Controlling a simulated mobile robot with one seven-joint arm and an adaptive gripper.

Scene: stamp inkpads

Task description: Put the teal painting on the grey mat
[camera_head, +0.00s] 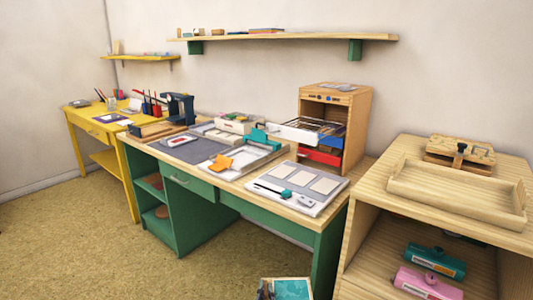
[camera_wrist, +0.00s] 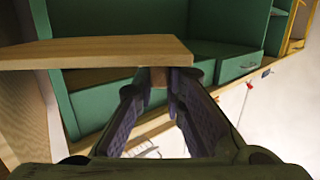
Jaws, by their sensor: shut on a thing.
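The teal painting (camera_head: 292,289) shows at the bottom edge of the head view, in front of the green desk and apart from it. It has a pale edge, and its lower part is cut off. In the wrist view my gripper (camera_wrist: 158,78) is shut on a small brown part at its fingertips. A flat pale wooden piece right beyond the fingertips seems to be the painting seen from its edge; its teal face is hidden there. The dark grey mat (camera_head: 197,151) lies flat on the desk, left of an orange pad.
The green desk (camera_head: 272,212) also holds a white paper trimmer (camera_head: 298,187), a teal-handled press (camera_head: 254,138) and a wooden cabinet (camera_head: 357,125). A wooden shelf unit with a tray (camera_head: 462,205) stands at right. A yellow desk (camera_head: 100,134) is at far left. Open floor lies in front.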

